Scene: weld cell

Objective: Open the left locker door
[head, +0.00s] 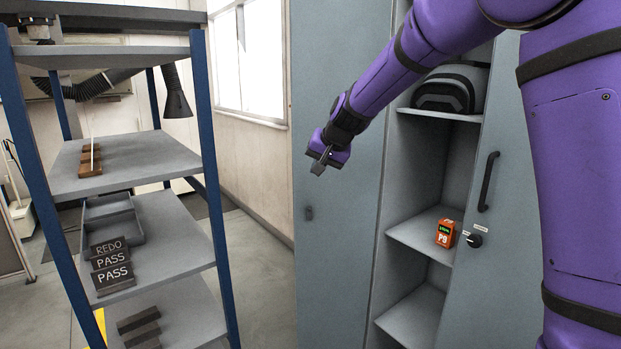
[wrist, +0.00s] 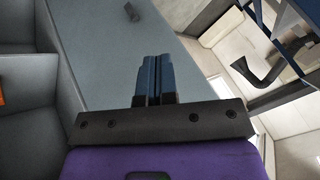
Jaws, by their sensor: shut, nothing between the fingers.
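The left locker door (head: 338,120) is a tall grey-blue panel. It stands swung out to the left, and the shelves beside it are exposed. A small dark fitting (head: 309,213) sits near its left edge; it also shows at the top of the wrist view (wrist: 132,12). My gripper (head: 319,167) is shut and empty, in front of the door panel and above the fitting. In the wrist view the closed fingers (wrist: 152,62) point along the panel (wrist: 95,50). Whether they touch it I cannot tell. The right locker door (head: 515,130) is shut, with a dark bar handle (head: 488,181).
A black knob (head: 475,240) is on the right door. A blue-posted rack (head: 215,190) with trays and labelled blocks stands at left. Floor shows between rack and door.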

